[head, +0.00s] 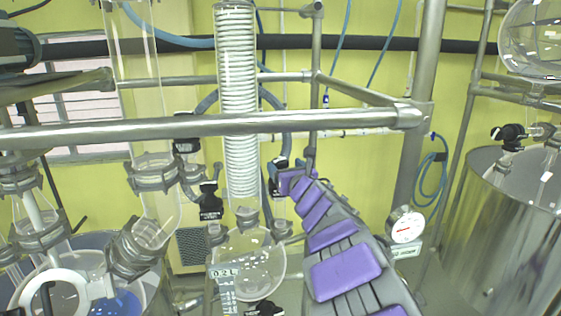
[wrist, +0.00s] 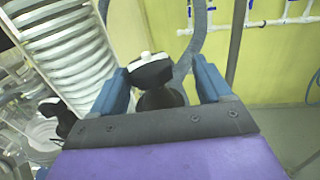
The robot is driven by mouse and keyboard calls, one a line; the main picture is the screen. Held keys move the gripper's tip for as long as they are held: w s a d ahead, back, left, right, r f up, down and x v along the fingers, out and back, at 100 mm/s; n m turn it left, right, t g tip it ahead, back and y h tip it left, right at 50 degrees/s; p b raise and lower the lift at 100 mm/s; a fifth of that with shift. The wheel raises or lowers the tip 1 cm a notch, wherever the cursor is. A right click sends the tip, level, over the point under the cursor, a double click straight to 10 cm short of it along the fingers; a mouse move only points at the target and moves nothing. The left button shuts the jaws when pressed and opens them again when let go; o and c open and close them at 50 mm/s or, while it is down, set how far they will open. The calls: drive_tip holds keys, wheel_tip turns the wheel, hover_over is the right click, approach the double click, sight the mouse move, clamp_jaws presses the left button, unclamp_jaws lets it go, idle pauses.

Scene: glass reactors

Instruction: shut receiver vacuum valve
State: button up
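A black valve knob with a white cap (wrist: 150,70) sits between the two blue fingers of my gripper (wrist: 160,88) in the wrist view. The gripper is open, with a finger on each side of the knob; contact is not clear. A grey hose rises behind the knob. In the head view a black valve (head: 280,163) shows just beyond the end of my purple-padded arm, right of the coiled glass condenser (head: 238,90). My fingertips cannot be made out there. The round glass receiver (head: 250,265) hangs below the condenser. No label marks which valve is the vacuum valve.
Other black valves (head: 210,200) stand left of the condenser. A horizontal steel rail (head: 200,130) crosses in front of the glassware. A pressure gauge (head: 406,225) stands right of my arm, and a steel vessel (head: 500,230) is at far right. In the wrist view, condenser coils (wrist: 65,45) are close on the left.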

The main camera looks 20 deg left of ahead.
sight(277, 162)
drive_tip(key=shift+w+a+r, duration=0.1)
drive_tip(key=shift+w+a, duration=0.1)
drive_tip(key=shift+w, duration=0.25)
drive_tip(key=shift+w+a+r, duration=0.1)
drive_tip(key=shift+a, duration=0.2)
drive_tip(key=a, duration=0.1)
drive_tip(key=w+a, duration=0.1)
drive_tip(key=a+p, duration=0.1)
drive_tip(key=shift+w+a+f, duration=0.2)
drive_tip(key=shift+a+f, duration=0.05)
drive_tip(key=shift+f, duration=0.1)
drive_tip(key=shift+d+r, duration=0.1)
drive_tip(key=shift+d, duration=0.3)
drive_tip(key=shift+d+r, duration=0.1)
drive_tip(key=shift+d, duration=0.15)
drive_tip(key=shift+a, duration=0.3)
drive_tip(key=c, duration=1)
